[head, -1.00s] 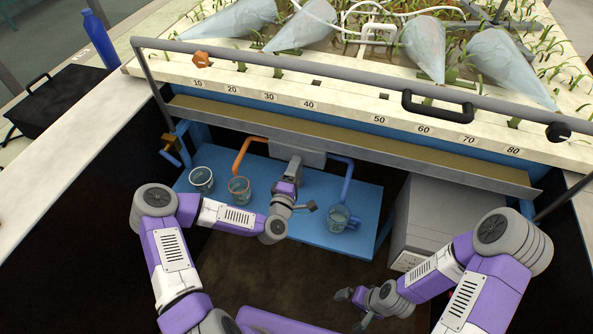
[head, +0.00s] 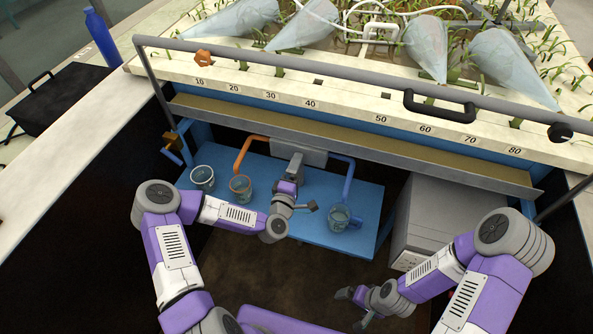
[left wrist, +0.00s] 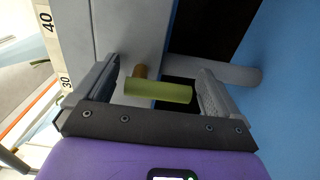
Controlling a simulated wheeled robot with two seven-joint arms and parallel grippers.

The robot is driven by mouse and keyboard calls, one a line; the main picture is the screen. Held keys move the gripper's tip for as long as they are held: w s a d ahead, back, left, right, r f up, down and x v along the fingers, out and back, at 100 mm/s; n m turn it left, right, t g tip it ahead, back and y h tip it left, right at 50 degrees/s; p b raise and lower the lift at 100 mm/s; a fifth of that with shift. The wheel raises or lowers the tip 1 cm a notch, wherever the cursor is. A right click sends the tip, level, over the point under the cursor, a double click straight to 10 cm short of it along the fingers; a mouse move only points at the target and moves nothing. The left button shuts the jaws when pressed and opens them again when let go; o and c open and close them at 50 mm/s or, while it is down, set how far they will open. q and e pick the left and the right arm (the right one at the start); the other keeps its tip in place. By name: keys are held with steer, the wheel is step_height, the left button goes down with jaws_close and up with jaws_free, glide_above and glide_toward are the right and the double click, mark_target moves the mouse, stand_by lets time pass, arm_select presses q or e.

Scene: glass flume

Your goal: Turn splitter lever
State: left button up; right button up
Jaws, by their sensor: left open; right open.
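The splitter lever (left wrist: 158,92) shows in the left wrist view as a short green bar on a brass-coloured stem. My left gripper (left wrist: 160,68) is open, with one finger on each side of the lever; I cannot tell whether either finger touches it. In the head view my left gripper (head: 296,166) is at the front of the grey splitter box (head: 314,153), and it hides the lever there. An orange pipe (head: 243,150) and a blue pipe (head: 348,178) leave the box. My right gripper (head: 350,296) is open and empty, low and away from the box.
A blue shelf (head: 305,222) under the flume bears a white-rimmed cup (head: 202,178), an orange-rimmed cup (head: 239,188) and a blue-rimmed cup (head: 339,217). A metal ledge (head: 400,155) runs above. A grey cabinet (head: 440,215) stands at the right.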

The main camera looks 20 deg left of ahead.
arm_select(q)
steer(key=s+p, duration=0.1)
steer(key=s, duration=0.6)
steer(key=shift+s+a, duration=0.15)
steer(key=shift+s, duration=0.15)
